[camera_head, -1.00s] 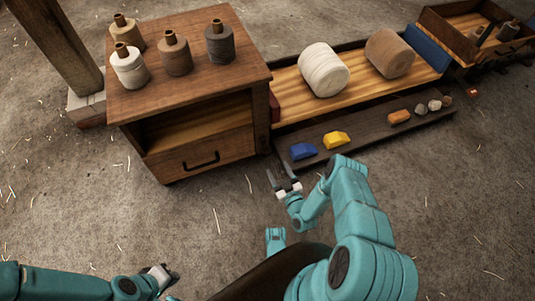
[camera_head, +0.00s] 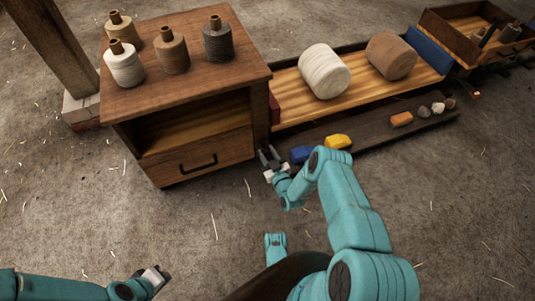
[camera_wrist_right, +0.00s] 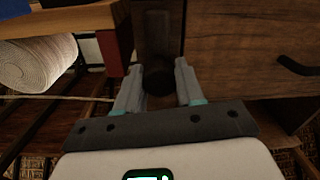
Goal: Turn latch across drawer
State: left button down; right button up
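The drawer (camera_head: 200,158) is shut in the front of a wooden cabinet and has a dark bar handle (camera_head: 198,163); its front also shows in the right wrist view (camera_wrist_right: 250,75). A dark upright piece (camera_wrist_right: 158,35), seemingly the latch, stands on the cabinet post left of the drawer in the right wrist view, with a round dark knob (camera_wrist_right: 157,82) below. My right gripper (camera_head: 268,154) is open at the cabinet's right front corner; its fingers (camera_wrist_right: 160,80) straddle the knob's place in the picture, contact unclear. My left gripper (camera_head: 160,276) is low at the left, its opening unclear.
Bobbins (camera_head: 171,50) stand on the cabinet top (camera_head: 190,80). Right of it, a dark shelf (camera_head: 370,135) holds blue (camera_head: 301,154) and yellow (camera_head: 338,141) blocks near my right arm. Large spools (camera_head: 325,71) lie behind. The floor before the drawer is clear.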

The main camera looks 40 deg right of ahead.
jog(key=shift+c, duration=0.6)
jog(key=shift+m, duration=0.3)
jog(key=m, duration=0.2)
jog(key=shift+m, duration=0.4)
jog(key=m, duration=0.5)
jog(key=shift+a+f+m, duration=0.1)
jog(key=shift+m, duration=0.2)
jog(key=m, duration=0.4)
jog(key=shift+m, duration=0.3)
jog(key=shift+m+h, duration=0.4)
jog(key=shift+m, duration=2)
jog(key=o, duration=1)
jog(key=shift+t, duration=0.3)
